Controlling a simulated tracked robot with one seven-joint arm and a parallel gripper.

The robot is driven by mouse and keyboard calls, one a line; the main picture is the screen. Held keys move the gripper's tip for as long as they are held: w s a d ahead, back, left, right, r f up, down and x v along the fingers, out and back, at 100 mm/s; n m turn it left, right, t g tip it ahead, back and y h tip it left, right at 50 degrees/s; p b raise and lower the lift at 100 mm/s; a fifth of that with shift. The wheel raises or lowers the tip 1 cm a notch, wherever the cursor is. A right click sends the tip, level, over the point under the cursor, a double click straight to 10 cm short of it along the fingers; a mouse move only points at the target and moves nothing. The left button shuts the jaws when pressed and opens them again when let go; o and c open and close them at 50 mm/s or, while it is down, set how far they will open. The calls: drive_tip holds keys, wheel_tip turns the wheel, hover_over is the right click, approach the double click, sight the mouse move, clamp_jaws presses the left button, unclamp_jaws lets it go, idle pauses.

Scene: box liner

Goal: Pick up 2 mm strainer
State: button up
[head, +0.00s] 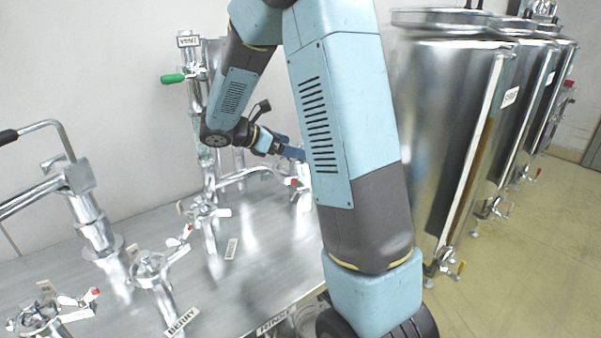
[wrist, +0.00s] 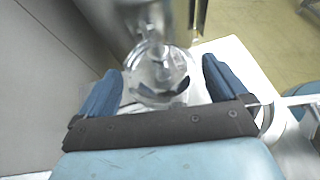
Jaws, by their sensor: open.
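My gripper (head: 288,148) reaches over the back of the metal table, partly hidden behind my own arm in the head view. In the wrist view my gripper (wrist: 160,70) is open, with one blue finger at each side. A shiny, clear or polished round fitting (wrist: 158,72) shows between the fingers, and I see no finger touching it. It is blurred, and I cannot tell whether it is the 2 mm strainer. No readable label marks the strainer in either view.
The metal table (head: 262,225) carries several pipe fittings with valves, such as one at the front left (head: 150,268). A green-handled valve (head: 175,78) stands at the back. Tall steel tanks (head: 440,130) stand at the right. A wall closes the back.

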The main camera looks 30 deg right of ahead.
drive_tip(key=shift+x, duration=1.25)
drive_tip(key=c, duration=1.4)
drive_tip(key=shift+s+a, duration=0.1)
drive_tip(key=shift+s, duration=0.05)
drive_tip(key=shift+c, duration=1.4)
clamp_jaws()
drive_tip(key=shift+f, duration=0.1)
